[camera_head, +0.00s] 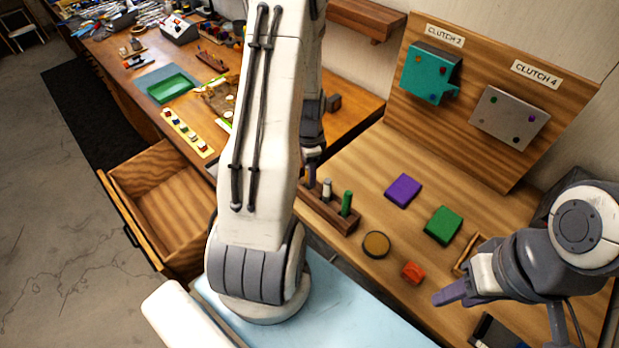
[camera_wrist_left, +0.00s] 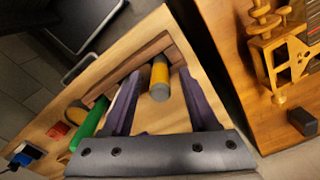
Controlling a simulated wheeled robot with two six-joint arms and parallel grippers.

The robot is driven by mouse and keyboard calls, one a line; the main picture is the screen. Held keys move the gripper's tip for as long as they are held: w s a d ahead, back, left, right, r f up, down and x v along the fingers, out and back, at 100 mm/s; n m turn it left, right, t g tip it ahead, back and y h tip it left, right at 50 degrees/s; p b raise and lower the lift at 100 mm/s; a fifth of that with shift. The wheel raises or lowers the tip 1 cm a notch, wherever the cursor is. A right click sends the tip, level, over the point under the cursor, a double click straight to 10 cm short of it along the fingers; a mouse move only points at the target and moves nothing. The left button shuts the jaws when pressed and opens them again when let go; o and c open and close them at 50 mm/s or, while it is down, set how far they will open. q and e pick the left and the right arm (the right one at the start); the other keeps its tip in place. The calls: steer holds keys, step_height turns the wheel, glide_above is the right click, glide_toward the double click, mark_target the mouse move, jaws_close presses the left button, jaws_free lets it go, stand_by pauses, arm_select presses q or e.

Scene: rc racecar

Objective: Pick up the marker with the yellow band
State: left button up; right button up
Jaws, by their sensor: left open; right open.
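The marker with the yellow band (camera_wrist_left: 159,76) stands in a wooden holder (camera_wrist_left: 98,94), with a grey end toward the camera in the left wrist view. My left gripper (camera_wrist_left: 160,84) is open, with its two purple fingers on either side of this marker; I see gaps beside it. A green marker (camera_wrist_left: 92,118) stands in the holder outside the left finger. In the head view, the holder (camera_head: 342,222) shows a pale marker (camera_head: 327,187) and the green marker (camera_head: 347,201). My left gripper (camera_head: 313,168) is mostly hidden by its arm there. My right gripper (camera_head: 452,292) is open at lower right.
A purple block (camera_head: 403,190), a green block (camera_head: 442,224), a round tan piece (camera_head: 376,244) and an orange block (camera_head: 413,272) lie right of the holder. An upright board (camera_head: 485,95) stands behind. An open drawer (camera_head: 155,185) and a cluttered bench lie at left.

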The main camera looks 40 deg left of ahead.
arm_select(q)
jaws_close()
steer(key=shift+r, duration=0.15)
steer(key=shift+r+b, duration=0.4)
steer(key=shift+r, duration=0.25)
step_height(320, 180, up, 2)
steer(key=shift+r+b, duration=0.2)
steer(key=shift+b, duration=0.3)
steer(key=s+d+r+b, duration=0.2)
steer(key=s+d+r, duration=0.5)
steer(key=s, duration=0.1)
steer(key=shift+s+d+b, duration=0.3)
steer(key=shift+s+d, duration=0.05)
steer(key=shift+d, duration=0.05)
